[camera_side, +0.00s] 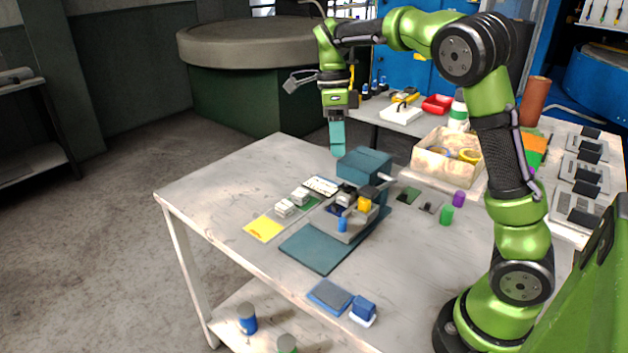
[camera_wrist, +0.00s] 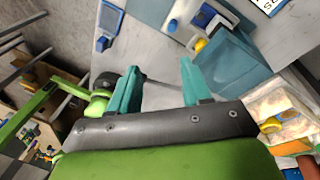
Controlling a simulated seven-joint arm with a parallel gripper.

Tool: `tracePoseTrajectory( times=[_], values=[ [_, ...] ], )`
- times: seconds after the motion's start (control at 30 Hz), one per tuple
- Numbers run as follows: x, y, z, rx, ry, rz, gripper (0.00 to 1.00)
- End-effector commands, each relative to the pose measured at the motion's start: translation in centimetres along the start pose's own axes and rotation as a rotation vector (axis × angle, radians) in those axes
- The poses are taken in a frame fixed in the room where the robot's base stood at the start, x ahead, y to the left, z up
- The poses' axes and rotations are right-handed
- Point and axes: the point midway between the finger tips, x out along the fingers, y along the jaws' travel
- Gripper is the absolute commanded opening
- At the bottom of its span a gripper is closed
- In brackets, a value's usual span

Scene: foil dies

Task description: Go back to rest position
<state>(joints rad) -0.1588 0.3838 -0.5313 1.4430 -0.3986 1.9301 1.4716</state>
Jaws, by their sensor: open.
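My gripper (camera_side: 337,138) is raised above the far part of the white table (camera_side: 208,188) in the side view, with its teal fingers pointing down. In the wrist view the two teal fingers of my gripper (camera_wrist: 160,82) stand apart with nothing between them. Below and to the right of it in the side view is a teal press-like machine (camera_side: 364,163) with a grey block and a yellow part (camera_side: 364,204). The machine also shows in the wrist view (camera_wrist: 232,62), beyond the right finger.
A yellow sheet (camera_side: 263,229) and small white blocks (camera_side: 285,208) lie left of the machine. A blue pad (camera_side: 329,296) and a blue stamp-like block (camera_side: 363,309) lie near the front edge. A cardboard box (camera_side: 430,160) stands behind.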

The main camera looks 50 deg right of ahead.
Motion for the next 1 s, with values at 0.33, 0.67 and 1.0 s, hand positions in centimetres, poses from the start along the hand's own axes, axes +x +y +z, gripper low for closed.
tracePoseTrajectory(
  times=[0.33, 0.67, 1.0],
  values=[
    [-0.8, 10.2, -3.0, -1.128, -0.248, -0.361, 0.48],
    [2.0, 17.3, -4.8, -1.895, -0.042, -0.881, 0.48],
    [3.1, 18.2, -5.2, -2.039, 0.072, -0.994, 0.48]
  ],
)
